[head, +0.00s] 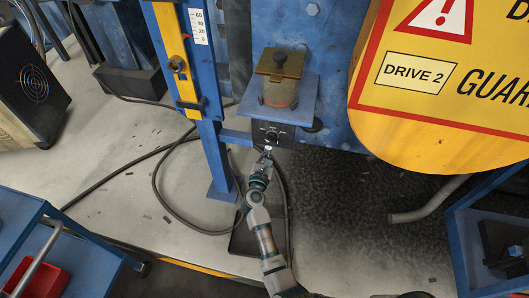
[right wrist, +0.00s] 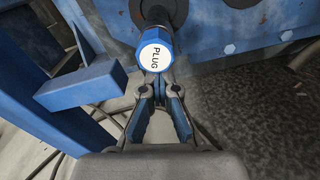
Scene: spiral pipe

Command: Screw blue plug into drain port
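The blue plug (right wrist: 154,52) has a white round face marked PLUG. In the right wrist view it sits at the end of a dark, round port (right wrist: 160,10); how far it is screwed in cannot be seen. My right gripper (right wrist: 158,84) is just below the plug, its two fingers converging at the plug's lower edge, which partly hides the tips. Contact and grip are unclear. In the head view, my right gripper (head: 264,160) reaches up to a small white spot below a black panel (head: 272,134). My left gripper is not in view.
A blue post with a yellow strip (head: 181,60) stands left of the port. A large yellow guard (head: 440,125) hangs at right. A loose black cable (head: 160,190) lies on the floor. Blue carts stand at lower left (head: 75,240) and lower right (head: 465,250).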

